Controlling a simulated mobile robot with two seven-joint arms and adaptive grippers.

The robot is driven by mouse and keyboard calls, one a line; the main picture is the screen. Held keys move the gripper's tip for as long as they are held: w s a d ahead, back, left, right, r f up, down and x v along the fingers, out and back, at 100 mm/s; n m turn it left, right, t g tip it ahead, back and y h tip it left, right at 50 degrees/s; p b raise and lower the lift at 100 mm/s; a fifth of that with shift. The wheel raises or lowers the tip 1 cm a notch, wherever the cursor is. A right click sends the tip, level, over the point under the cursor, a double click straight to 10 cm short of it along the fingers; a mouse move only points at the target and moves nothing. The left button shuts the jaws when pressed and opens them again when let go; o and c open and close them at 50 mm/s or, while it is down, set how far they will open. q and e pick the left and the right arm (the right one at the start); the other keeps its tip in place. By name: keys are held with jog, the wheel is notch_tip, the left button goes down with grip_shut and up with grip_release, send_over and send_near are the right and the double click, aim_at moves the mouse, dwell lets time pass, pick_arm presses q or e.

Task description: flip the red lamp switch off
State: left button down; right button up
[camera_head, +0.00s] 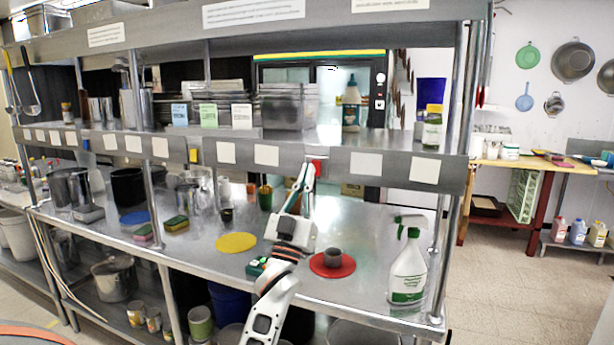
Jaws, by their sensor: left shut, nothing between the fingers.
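The red lamp switch (318,166) is a small red block on the front edge of the middle shelf. My left gripper (308,168) is shut and empty. Its fingers point upward, with their tips just left of the red switch and partly over that part of the shelf edge. I cannot tell whether the tips touch the switch. The switch's on or off position is too small to make out.
A yellow block (193,156) sits farther left on the shelf edge (390,166). On the counter are a yellow disc (236,242), a red disc (345,268) with a grey cup (333,258), and a spray bottle (408,268). Open floor lies at the right.

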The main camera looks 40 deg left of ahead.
pick_arm(q)
jog(key=s+r+b+v, duration=0.1)
jog(key=v, duration=0.9)
jog(key=shift+s+d+r+b, duration=0.2)
jog(key=shift+s+r+b, duration=0.05)
jog(key=shift+s+b, duration=0.15)
pick_arm(e)
jog(key=shift+s+f, duration=0.25)
jog(key=shift+f, duration=0.55)
